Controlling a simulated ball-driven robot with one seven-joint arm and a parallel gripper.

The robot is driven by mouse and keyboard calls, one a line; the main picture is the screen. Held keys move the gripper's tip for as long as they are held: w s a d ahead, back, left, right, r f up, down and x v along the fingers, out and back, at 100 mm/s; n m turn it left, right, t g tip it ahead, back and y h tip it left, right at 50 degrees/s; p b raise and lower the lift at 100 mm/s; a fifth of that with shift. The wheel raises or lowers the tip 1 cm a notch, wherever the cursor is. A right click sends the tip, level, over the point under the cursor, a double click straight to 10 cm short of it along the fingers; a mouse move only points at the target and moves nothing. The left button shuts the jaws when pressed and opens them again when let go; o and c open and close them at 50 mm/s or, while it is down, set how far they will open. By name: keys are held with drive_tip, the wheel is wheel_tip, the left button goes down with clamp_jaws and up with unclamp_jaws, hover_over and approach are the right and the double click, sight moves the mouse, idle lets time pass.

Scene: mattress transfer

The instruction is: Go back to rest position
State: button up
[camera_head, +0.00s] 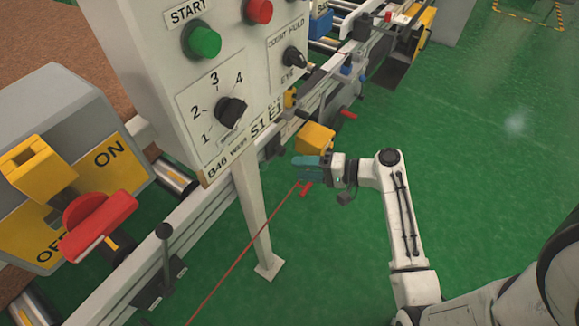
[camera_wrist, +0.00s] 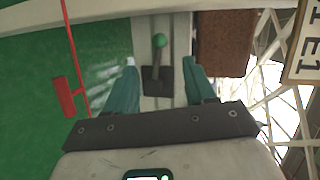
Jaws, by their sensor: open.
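My gripper (camera_head: 300,170) is at the end of my white arm, right of the control panel's post in the head view. Its teal fingers (camera_wrist: 160,82) stand apart in the wrist view, with nothing held between them. Beyond the fingers, a lever with a green-lit round knob (camera_wrist: 159,41) shows on a dark base, apart from them. In the head view a lever with a dark knob (camera_head: 164,231) stands on the conveyor's side rail, well left of my gripper.
The control panel (camera_head: 246,125) has a green START button (camera_head: 203,42), a red button (camera_head: 258,11) and dials. A red switch (camera_head: 98,222) sits on a yellow ON/OFF box at left. A red cable (camera_head: 245,250) runs near my gripper. Green floor (camera_head: 480,150) is clear at right.

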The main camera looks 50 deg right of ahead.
drive_tip(key=shift+s+d+r, duration=0.15)
drive_tip(key=shift+s+d, duration=0.05)
drive_tip(key=shift+s, duration=0.3)
drive_tip(key=s+a+f+n+g+p, duration=0.1)
drive_tip(key=s+a+f+n+g, duration=0.1)
drive_tip(key=s+a+n+g, duration=0.25)
drive_tip(key=s+a+f+n+g+p, duration=0.25)
drive_tip(key=a+g, duration=0.25)
drive_tip(key=a, duration=0.3)
drive_tip(key=s+a+r+n+g+h+p, duration=0.1)
drive_tip(key=s+r+n+g+h, duration=0.3)
drive_tip(key=s, duration=0.4)
drive_tip(key=shift+a+r+n+h, duration=0.5)
drive_tip(key=shift+a+n+h, duration=0.2)
drive_tip(key=shift+n+h, duration=0.2)
